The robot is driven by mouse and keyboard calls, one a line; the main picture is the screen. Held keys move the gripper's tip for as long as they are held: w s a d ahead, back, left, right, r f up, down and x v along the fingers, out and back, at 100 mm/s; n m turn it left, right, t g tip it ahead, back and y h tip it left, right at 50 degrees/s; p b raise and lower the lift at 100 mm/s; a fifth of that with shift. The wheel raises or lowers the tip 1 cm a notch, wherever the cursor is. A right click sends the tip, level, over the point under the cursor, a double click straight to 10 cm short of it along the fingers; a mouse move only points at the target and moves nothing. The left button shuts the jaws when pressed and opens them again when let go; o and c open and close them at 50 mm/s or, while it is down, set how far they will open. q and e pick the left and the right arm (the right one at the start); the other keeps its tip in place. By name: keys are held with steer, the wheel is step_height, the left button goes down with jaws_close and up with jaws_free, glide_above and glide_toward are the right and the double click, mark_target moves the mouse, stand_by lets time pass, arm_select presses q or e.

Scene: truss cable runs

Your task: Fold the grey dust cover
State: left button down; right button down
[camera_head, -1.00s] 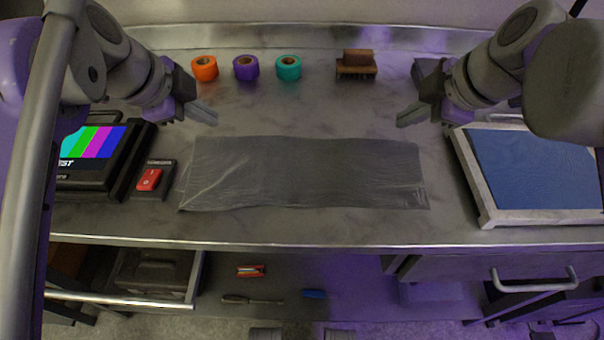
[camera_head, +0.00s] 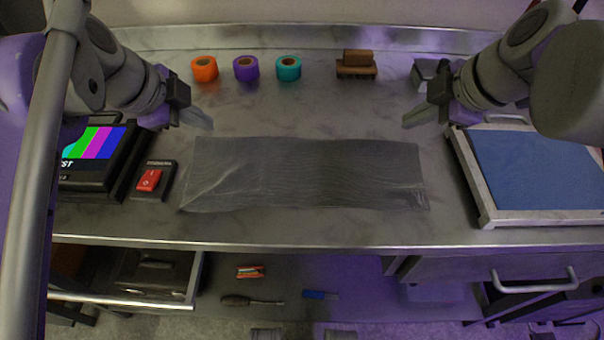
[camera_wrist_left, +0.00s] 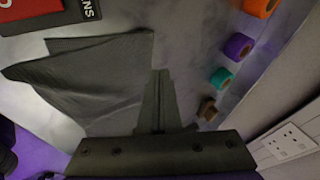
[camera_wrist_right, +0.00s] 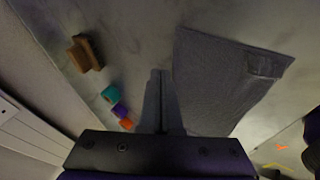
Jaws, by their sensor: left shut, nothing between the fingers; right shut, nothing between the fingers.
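The grey dust cover (camera_head: 300,175) lies as a wide, flat strip across the middle of the worktop, with creases at its left end and a small wrinkled patch near its right end. It also shows in the left wrist view (camera_wrist_left: 90,80) and in the right wrist view (camera_wrist_right: 220,80). My left gripper (camera_head: 208,124) is shut and empty, above the worktop near the cover's far left corner. My right gripper (camera_head: 408,121) is shut and empty, above the worktop near the far right corner. Neither gripper visibly touches the cover.
Orange (camera_head: 204,68), purple (camera_head: 246,67) and teal (camera_head: 288,68) tape rolls and a brown brush (camera_head: 356,65) stand at the back. An open drawer (camera_head: 150,280) is below.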

steer(key=shift+f, duration=0.15)
steer(key=shift+f, duration=0.25)
stand_by(0.4)
